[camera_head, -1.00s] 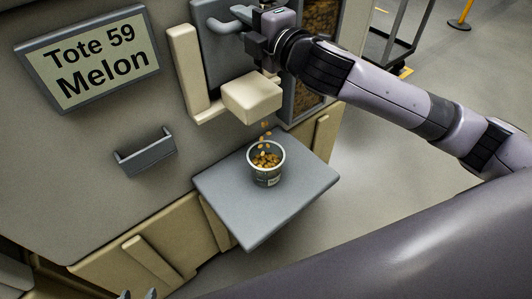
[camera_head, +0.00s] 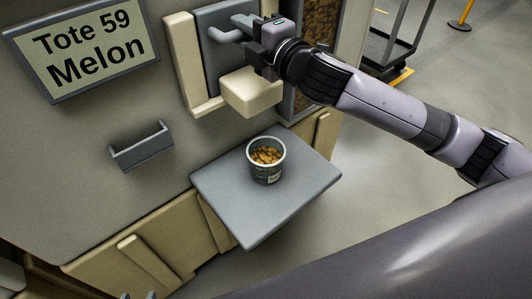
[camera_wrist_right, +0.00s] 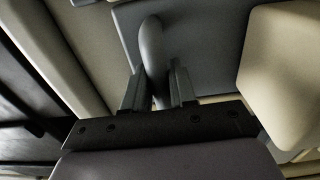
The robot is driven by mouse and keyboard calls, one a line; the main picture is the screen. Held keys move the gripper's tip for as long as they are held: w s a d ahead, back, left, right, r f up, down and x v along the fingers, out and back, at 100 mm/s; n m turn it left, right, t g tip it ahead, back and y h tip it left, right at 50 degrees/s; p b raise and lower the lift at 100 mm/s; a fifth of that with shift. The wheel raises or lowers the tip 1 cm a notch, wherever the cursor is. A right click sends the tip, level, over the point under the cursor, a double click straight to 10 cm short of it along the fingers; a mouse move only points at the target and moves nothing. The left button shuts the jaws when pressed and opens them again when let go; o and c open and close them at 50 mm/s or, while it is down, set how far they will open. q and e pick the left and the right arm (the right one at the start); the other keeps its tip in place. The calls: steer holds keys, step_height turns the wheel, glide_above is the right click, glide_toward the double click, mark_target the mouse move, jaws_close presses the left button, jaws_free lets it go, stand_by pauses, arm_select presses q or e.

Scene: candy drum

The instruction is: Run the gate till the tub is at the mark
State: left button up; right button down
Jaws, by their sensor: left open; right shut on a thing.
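The grey gate plate (camera_head: 213,66) sits between cream rails above the cream spout (camera_head: 253,92). My right gripper (camera_head: 246,32) is shut on the gate's grey handle (camera_head: 228,34). In the right wrist view the handle (camera_wrist_right: 151,45) lies between the two fingers (camera_wrist_right: 158,88). The tub (camera_head: 266,174) stands upright on the grey shelf (camera_head: 225,205), below the spout. Orange-brown candies (camera_head: 266,155) lie in it a little below the rim. No candies are falling. I cannot make out a fill mark. Only the fingertips of my left gripper (camera_head: 138,296) show at the bottom edge, apart and empty.
A sign reading "Tote 59 Melon" (camera_head: 85,45) and a small empty grey holder (camera_head: 141,148) are on the drum's front. A window (camera_head: 320,22) shows candies inside. The shelf around the tub is clear. A cart (camera_head: 398,45) stands on the floor behind.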

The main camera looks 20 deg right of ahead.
steer(key=shift+f, duration=0.45)
steer(key=shift+r+p, duration=0.5)
steer(key=shift+p, duration=0.2)
step_height(320, 180, up, 3)
steer(key=shift+r+p, duration=0.2)
steer(key=shift+p, duration=0.6)
